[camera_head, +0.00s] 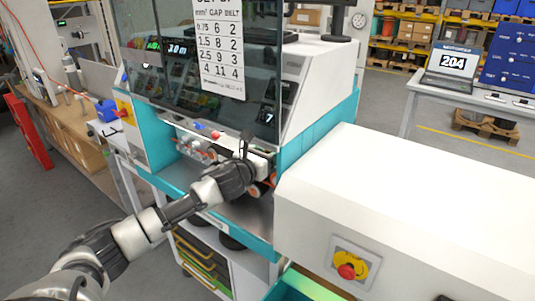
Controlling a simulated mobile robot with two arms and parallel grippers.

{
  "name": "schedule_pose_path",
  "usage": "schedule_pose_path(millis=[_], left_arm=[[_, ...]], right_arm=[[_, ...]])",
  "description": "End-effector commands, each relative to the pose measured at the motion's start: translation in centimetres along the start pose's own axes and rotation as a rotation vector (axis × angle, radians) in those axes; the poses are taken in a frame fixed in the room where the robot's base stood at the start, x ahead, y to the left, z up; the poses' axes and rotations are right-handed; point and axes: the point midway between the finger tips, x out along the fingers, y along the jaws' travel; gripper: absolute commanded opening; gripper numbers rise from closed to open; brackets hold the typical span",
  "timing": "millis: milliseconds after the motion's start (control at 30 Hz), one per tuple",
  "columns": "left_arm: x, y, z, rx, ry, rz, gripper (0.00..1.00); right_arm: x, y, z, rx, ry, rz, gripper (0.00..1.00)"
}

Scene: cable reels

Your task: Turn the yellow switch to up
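A yellow panel (126,111) with a small reddish part sits on the left side of the machine, beside a blue part. It may be the yellow switch, but it is too small to tell its position. My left arm reaches in from the lower left. Its dark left gripper (246,147) points up at the machine's front opening, by the white unit below the glass cover. It is well to the right of the yellow panel. The opening of its fingers is too small to judge. My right gripper is not in view.
A tilted glass cover with a printed table sheet (218,47) hangs above my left gripper. A white housing (415,200) with a red stop button on a yellow plate (347,270) fills the right. A laptop (453,66) stands on a table behind.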

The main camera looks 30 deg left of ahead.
Motion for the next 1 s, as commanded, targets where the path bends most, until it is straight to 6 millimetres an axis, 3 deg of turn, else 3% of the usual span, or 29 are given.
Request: schedule_pose_path(millis=[33, 200, 267, 433, 700, 1000], left_arm=[[0.0, 0.0, 0.0, 0.000, 0.000, 0.000, 0.46], [0.0, 0.0, 0.0, 0.000, 0.000, 0.000, 0.20], [0.0, 0.0, 0.0, 0.000, 0.000, 0.001, 0.14], [0.0, 0.0, 0.1, 0.057, 0.000, 0.001, 0.14], [0.0, 0.1, 0.3, 0.459, 0.001, 0.002, 0.14], [0.0, 0.1, 0.3, 0.778, 0.001, 0.000, 0.14]], right_arm=[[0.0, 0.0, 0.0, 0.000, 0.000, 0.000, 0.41], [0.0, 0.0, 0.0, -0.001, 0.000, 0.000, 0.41], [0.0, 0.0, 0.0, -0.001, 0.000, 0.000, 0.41], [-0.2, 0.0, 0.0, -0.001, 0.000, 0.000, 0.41], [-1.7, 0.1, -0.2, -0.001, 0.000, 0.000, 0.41], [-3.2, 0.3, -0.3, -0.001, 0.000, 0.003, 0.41]])
